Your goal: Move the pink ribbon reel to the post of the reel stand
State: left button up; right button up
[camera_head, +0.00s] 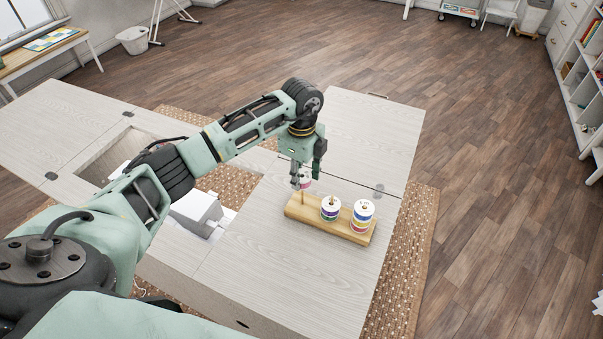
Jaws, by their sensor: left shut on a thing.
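The wooden reel stand (344,230) lies on the cabinet top, with posts along its length. The left post (302,198) shows bare wood. The middle post carries reels with purple and green bands (330,210). The right post carries a taller stack with several coloured bands (362,217). My left gripper (306,177) points down over the stand's left end and is shut on the pink ribbon reel (305,183). The fingers partly hide the reel. It shows just above or behind the left post; I cannot tell whether they touch. My right gripper is out of view.
The pale wood cabinet top (275,265) is clear in front of the stand. A well with a white sewing machine (197,208) is left of it, partly behind my arm. A woven rug (417,240) lies under the cabinet. Shelves (585,70) stand at the far right.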

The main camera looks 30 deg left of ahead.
pick_arm(q)
jog(key=shift+f, duration=0.45)
jog(key=shift+f+b, duration=0.6)
jog(key=shift+b, duration=0.05)
jog(key=shift+f+b, duration=0.3)
jog(key=shift+f, duration=0.2)
jog(key=o, duration=1.1)
notch_tip(320, 180, up, 12)
dwell(0.4)
